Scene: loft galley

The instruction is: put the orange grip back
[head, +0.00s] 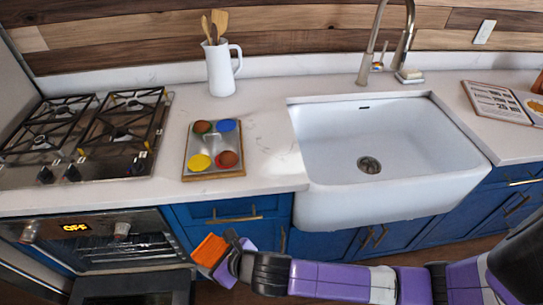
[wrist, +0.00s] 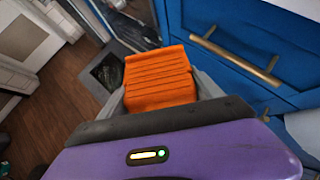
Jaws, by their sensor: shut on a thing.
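The orange grip (head: 209,250) is a ribbed orange block. It is held in front of the blue cabinets, below the counter's front edge. My gripper (head: 225,260) is shut on it. In the wrist view the grip (wrist: 160,72) fills the space between the fingers of my gripper (wrist: 165,92), with its ridged face showing and its lower part hidden by the gripper body. It looks clear of the cabinet front. I cannot make out an empty place for the grip in either view.
The oven (head: 110,245) is at the left, its door (head: 135,287) apparently lowered. A cabinet handle (wrist: 235,50) is close to the right of the grip. On the counter (head: 265,130) are a board with coloured rounds (head: 213,178), a white jug (head: 220,72) and the sink (head: 345,135).

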